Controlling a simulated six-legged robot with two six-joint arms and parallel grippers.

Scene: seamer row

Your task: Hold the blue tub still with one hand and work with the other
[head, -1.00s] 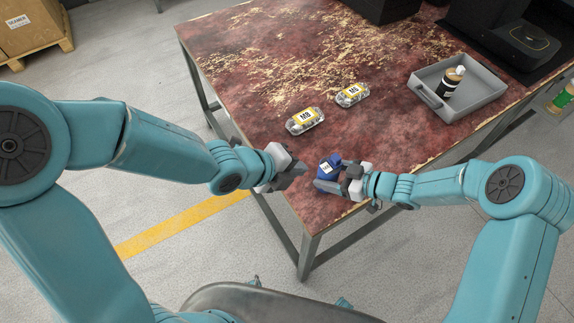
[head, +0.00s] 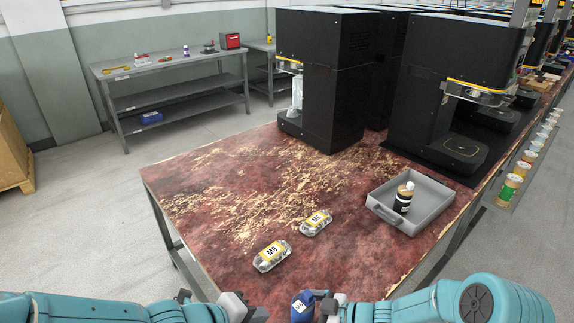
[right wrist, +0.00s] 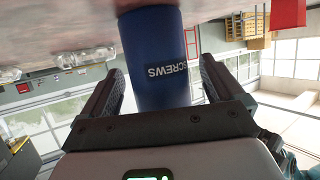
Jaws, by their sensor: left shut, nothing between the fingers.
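The blue tub (head: 302,308) stands at the front edge of the table, low in the head view and partly cut off. In the right wrist view the tub (right wrist: 160,55) is marked SCREWS and reaches in between the fingers of my right gripper (right wrist: 160,75). Those fingers are spread, with a narrow gap showing at the tub's right side. In the head view my right gripper (head: 322,302) is just right of the tub. My left gripper (head: 258,314) is shut and empty, left of the tub and apart from it, partly cut off by the lower edge.
Two clear packs, labelled M8 (head: 271,256) and M6 (head: 316,222), lie behind the tub on the worn red table (head: 200,215). A grey tray (head: 432,213) holds a dark bottle (head: 403,198). Black machines (head: 335,80) stand at the back. The table's left part is clear.

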